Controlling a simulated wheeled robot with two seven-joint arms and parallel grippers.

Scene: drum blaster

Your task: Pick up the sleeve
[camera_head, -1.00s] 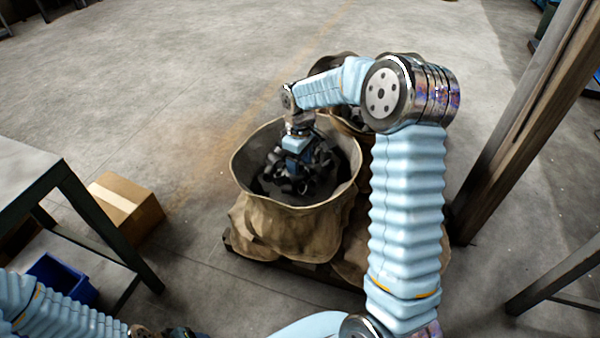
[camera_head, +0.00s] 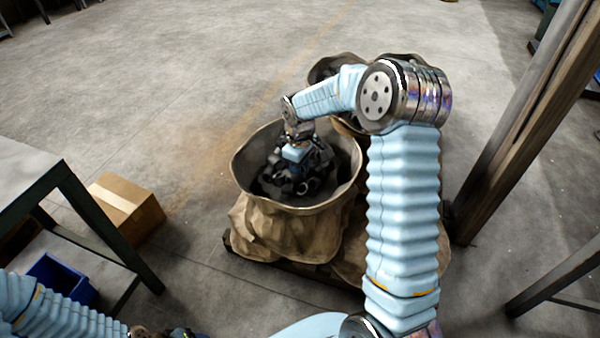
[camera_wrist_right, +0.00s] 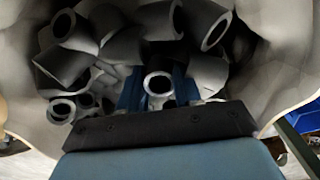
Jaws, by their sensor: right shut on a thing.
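Dark grey sleeves, short hollow tubes, lie heaped inside an open tan sack (camera_head: 285,225). My right gripper (camera_head: 297,168) reaches down into this sack from above. In the right wrist view its two blue fingers (camera_wrist_right: 158,78) are shut on one dark sleeve (camera_wrist_right: 158,86), whose round open end faces the camera. Other sleeves (camera_wrist_right: 215,30) lie close around the fingers. In the head view the fingertips and the held sleeve are hard to make out among the heap. My left gripper (camera_head: 165,332) shows only in part at the bottom edge, and its jaws cannot be made out.
The sack's rim (camera_head: 240,175) surrounds my right gripper. Another sack (camera_head: 320,72) stands behind it, on the same dark pallet (camera_head: 270,262). A wooden post (camera_head: 515,130) rises at the right. A table (camera_head: 25,185), a cardboard box (camera_head: 120,205) and a blue bin (camera_head: 60,278) are at the left.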

